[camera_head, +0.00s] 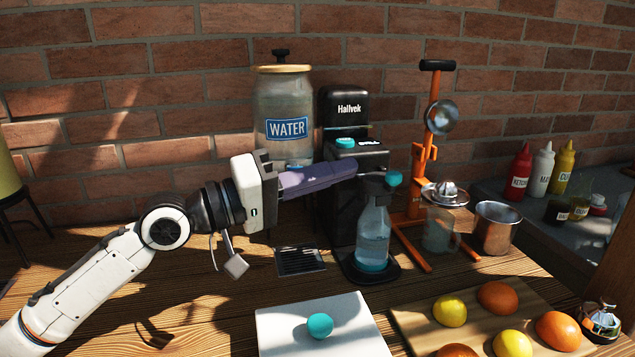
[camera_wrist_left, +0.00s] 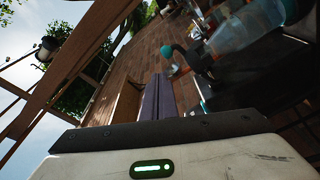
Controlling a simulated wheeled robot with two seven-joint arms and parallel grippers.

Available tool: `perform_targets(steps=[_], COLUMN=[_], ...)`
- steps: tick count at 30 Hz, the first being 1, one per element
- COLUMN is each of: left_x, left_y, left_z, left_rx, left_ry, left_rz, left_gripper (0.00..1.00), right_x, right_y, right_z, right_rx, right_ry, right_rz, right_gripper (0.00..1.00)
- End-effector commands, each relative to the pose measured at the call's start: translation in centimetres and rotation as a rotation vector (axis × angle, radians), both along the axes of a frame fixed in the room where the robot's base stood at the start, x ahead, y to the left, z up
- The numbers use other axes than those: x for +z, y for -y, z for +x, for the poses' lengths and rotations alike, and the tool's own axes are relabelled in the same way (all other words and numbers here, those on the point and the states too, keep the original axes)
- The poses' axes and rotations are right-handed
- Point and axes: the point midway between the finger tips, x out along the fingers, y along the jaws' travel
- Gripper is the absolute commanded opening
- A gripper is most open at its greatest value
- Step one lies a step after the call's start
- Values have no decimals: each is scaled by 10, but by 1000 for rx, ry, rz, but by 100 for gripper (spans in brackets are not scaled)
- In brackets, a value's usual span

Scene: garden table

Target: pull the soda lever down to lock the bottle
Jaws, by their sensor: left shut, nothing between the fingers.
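The black soda machine (camera_head: 343,110) stands at the back centre of the wooden table. A clear bottle of water (camera_head: 373,230) with a teal base stands upright at its front. A teal lever end (camera_head: 394,178) sticks out at the right, just above the bottle's neck. My left gripper (camera_head: 352,168) reaches in from the left with its purple fingers together and empty. In the left wrist view the closed fingers (camera_wrist_left: 157,98) point toward the machine, with the bottle (camera_wrist_left: 245,28) beyond at the upper right. My right gripper is not in view.
A water dispenser (camera_head: 284,115) stands behind my left gripper. In front are a white board (camera_head: 275,335) with a teal ball (camera_head: 320,325) and a wooden board (camera_head: 405,325) with citrus fruit.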

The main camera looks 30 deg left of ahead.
Motion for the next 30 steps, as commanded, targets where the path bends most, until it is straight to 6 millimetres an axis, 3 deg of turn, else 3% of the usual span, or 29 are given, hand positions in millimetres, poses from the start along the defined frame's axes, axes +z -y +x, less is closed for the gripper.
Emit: perform_targets(steps=[3,10,30], left_x=[-6,-4,-2], left_y=[-9,-17,-18], left_z=[-13,-26,-26], left_rx=[0,-2,-2], left_ry=[-1,0,1], left_rz=[3,2,-1], left_gripper=[0,0,0], right_x=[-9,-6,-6], right_y=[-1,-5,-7], right_z=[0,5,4], right_rx=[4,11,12], right_ry=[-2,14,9], right_rz=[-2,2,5], right_gripper=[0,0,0])
